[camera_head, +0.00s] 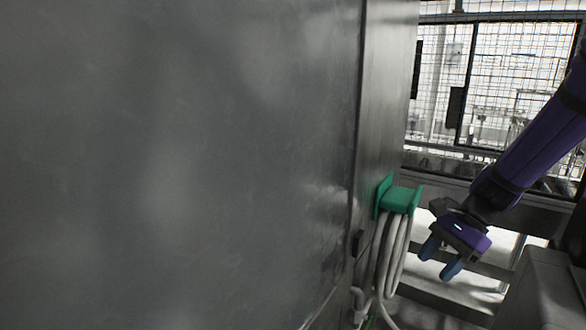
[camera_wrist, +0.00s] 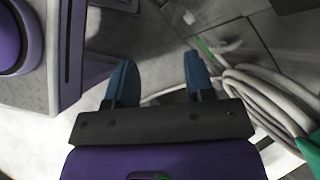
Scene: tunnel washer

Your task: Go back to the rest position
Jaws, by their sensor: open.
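My gripper (camera_head: 440,258) hangs at the right of the head view, at the end of my purple arm, pointing down and to the left. Its two blue fingers are apart with nothing between them. The wrist view shows the open gripper (camera_wrist: 158,82) above a pale floor. A green holder (camera_head: 398,198) on the side of a large metal cabinet (camera_head: 200,150) carries a coiled pale hose (camera_head: 390,255). The gripper is to the right of the hose, apart from it in the picture. The hose also shows in the wrist view (camera_wrist: 262,98).
The metal cabinet fills the left and middle of the head view. A wire mesh fence (camera_head: 510,70) stands behind my arm. A grey box-like body (camera_head: 545,290) is at the lower right. Pale floor (camera_wrist: 150,50) lies below the fingers in the wrist view.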

